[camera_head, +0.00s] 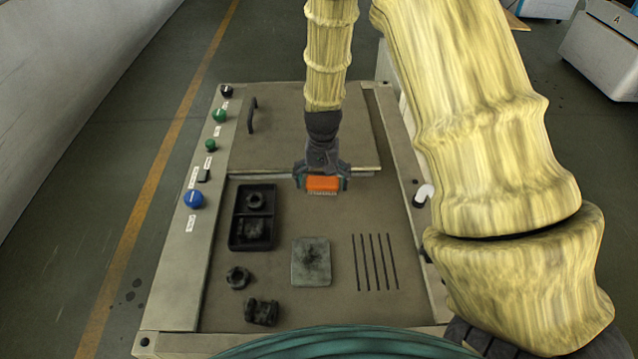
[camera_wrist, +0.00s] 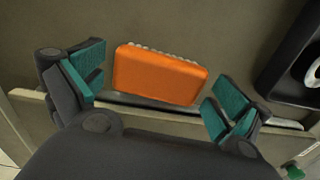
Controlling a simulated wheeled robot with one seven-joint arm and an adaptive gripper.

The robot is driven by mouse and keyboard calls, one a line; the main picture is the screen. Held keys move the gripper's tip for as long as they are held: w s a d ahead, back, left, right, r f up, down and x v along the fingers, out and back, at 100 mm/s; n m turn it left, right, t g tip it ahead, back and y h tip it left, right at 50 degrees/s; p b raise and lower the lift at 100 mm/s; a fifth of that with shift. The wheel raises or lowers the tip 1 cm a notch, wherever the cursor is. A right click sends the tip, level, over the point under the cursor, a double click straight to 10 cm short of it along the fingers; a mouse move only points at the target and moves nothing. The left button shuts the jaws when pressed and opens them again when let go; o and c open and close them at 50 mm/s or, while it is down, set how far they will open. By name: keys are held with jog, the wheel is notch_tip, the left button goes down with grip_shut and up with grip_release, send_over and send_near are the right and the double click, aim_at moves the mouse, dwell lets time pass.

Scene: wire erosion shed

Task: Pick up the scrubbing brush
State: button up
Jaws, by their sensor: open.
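The scrubbing brush (camera_head: 322,184) is an orange block with a row of pale bristles along one long edge. It sits at the seam below the raised panel on the machine top. My gripper (camera_head: 321,181) is above it, pointing down, with a finger at each end of the brush. In the wrist view the brush (camera_wrist: 160,74) lies between the two teal finger pads, slightly tilted in the picture.
A black two-compartment tray (camera_head: 236,243) holding dark parts is left of the brush. A grey block (camera_head: 311,268), a dark nut (camera_head: 237,277) and a black part (camera_head: 262,311) lie nearer. Raised panel (camera_head: 300,140) is behind; buttons (camera_head: 193,199) line the left edge.

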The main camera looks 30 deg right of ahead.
aim_at(322, 180)
jog(key=c, duration=1)
jog(key=shift+r+b, duration=1.2)
jog(key=shift+r, duration=3.8)
